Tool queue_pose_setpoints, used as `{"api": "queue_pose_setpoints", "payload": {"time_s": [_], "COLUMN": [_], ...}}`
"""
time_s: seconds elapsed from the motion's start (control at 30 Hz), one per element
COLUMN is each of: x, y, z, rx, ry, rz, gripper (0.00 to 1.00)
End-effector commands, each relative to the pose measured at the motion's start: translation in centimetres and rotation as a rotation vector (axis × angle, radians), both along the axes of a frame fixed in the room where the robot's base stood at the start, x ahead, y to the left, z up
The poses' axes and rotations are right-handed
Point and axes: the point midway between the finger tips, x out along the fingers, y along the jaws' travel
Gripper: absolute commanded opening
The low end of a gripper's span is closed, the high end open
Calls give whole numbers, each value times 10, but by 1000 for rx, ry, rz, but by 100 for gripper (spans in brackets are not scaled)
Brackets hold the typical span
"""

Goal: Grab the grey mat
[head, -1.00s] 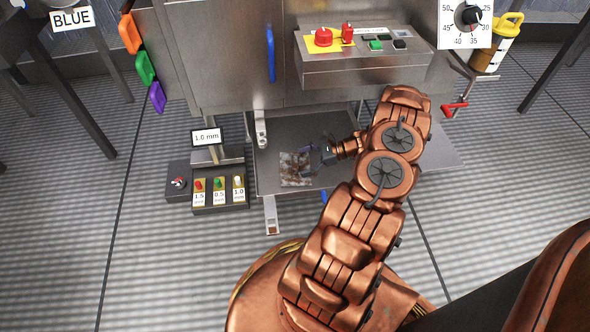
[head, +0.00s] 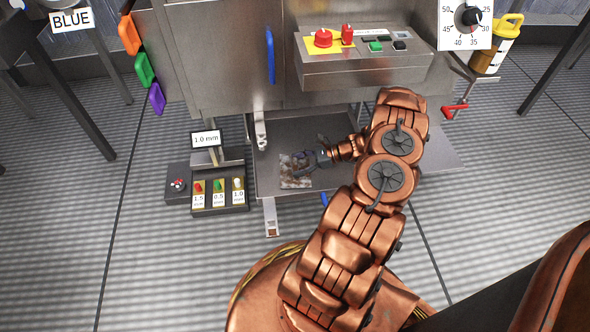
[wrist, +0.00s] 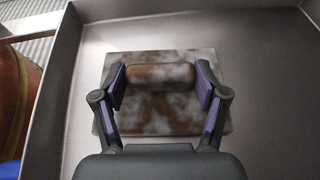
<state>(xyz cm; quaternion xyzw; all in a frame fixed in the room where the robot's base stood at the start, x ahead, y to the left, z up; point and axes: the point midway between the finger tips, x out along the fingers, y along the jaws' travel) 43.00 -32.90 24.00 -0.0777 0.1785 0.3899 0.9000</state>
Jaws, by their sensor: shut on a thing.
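The grey mat (head: 294,182) is a square piece blotched with brown. Whether the mat is lifted off the tray cannot be told.
The metal tray (head: 265,180) has raised walls. A grey control box (head: 365,70) with red and green buttons overhangs its back. A small button panel (head: 219,200) with a 1.0 mm display (head: 206,138) stands to the left. Striped floor is open at the front left.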

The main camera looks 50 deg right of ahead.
Motion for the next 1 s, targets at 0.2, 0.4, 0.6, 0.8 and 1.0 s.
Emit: {"api": "queue_pose_setpoints", "payload": {"time_s": [0.2, 0.4, 0.6, 0.8, 1.0], "x": [0, 0, 0, 0, -1], "y": [0, 0, 0, 0, 0], "z": [0, 5, 27, 52, 74], "rx": [0, -1, 0, 0, 0], "ry": [0, 0, 1, 1, 0], "rz": [1, 1, 1, 1, 1], "gripper": [37, 37, 37, 37, 37]}}
